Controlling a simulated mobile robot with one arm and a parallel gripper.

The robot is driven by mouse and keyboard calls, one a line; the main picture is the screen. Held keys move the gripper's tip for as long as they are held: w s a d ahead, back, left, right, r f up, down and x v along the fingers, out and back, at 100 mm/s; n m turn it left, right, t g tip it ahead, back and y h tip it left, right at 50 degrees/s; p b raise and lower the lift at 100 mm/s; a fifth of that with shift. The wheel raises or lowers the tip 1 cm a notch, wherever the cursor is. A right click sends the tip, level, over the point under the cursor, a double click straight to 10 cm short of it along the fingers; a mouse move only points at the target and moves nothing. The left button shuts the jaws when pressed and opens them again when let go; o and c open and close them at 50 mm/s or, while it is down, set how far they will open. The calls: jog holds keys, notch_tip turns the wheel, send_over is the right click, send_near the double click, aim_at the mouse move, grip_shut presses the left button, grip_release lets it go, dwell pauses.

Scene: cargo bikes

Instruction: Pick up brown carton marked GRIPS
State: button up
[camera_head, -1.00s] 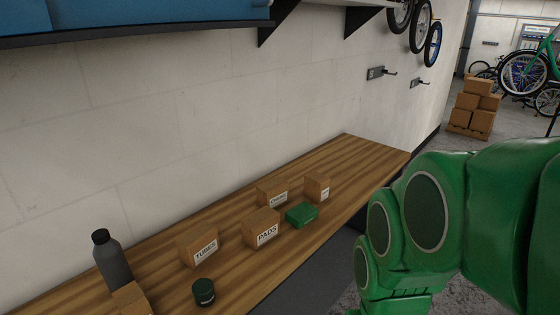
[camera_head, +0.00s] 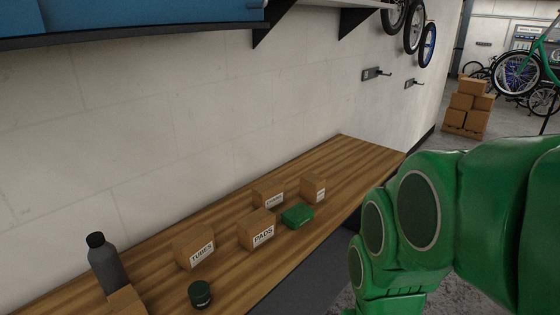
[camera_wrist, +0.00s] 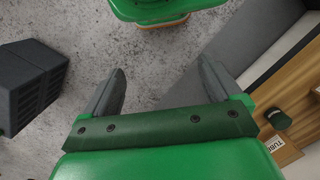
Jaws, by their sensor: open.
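I cannot read GRIPS on any carton. A small brown carton (camera_head: 313,188) at the far end of the bench has a label too small to read. Another brown carton (camera_head: 127,301), at the lower left, is cut off by the picture edge and shows no readable label. Cartons marked TUBES (camera_head: 194,247) and PADS (camera_head: 257,229) stand between them, with one more carton (camera_head: 268,193) behind, its label unclear. My gripper (camera_wrist: 160,82) is open and empty in the wrist view, over the floor beside the bench. It is away from all the cartons.
The wooden bench (camera_head: 350,155) runs along the wall. On it are a green box (camera_head: 298,216), a dark jar (camera_head: 200,294) and a grey bottle (camera_head: 105,262). A shelf hangs above. A dark grey block (camera_wrist: 30,85) stands left in the wrist view.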

aim_at(313, 180)
jog(key=w+a+r+n+t+y, duration=0.1)
jog(key=w+a+r+n+y, duration=0.3)
jog(key=w, duration=0.6)
jog(key=w+a+n+t+y, duration=0.1)
jog(key=w+a+n+y, duration=0.1)
jog(key=w+a, duration=0.65)
jog(key=w+a+r+n+t+y, duration=0.1)
jog(key=w+a+r+n+y, duration=0.15)
jog(key=w, duration=0.95)
jog(key=w+d+f+t+y, duration=0.1)
jog(key=w+d+f+t, duration=0.2)
jog(key=w, duration=0.9)
jog(key=w+d+f+t+y, duration=0.15)
jog(key=w+d, duration=0.35)
jog(key=w, duration=0.7)
jog(key=shift+w+d+f+m+t+h, duration=0.1)
jog(key=shift+w+d+f+t+h, duration=0.5)
jog(key=shift+w+d+f, duration=1.4)
jog(key=shift+w+d+f+m+t+h, duration=0.15)
jog(key=shift+w+d+f+t, duration=0.75)
jog(key=shift+w+d+f, duration=1.05)
jog(key=shift+w+d+f+t+h, duration=0.6)
jog(key=shift+w+d+f, duration=0.8)
jog(key=shift+w+d, duration=1.1)
jog(key=shift+w+a+f, duration=0.75)
jog(key=shift+w+f, duration=0.3)
jog(key=shift+w+a+f+t+y, duration=0.25)
jog(key=shift+w+a, duration=0.15)
jog(key=shift+w, duration=0.1)
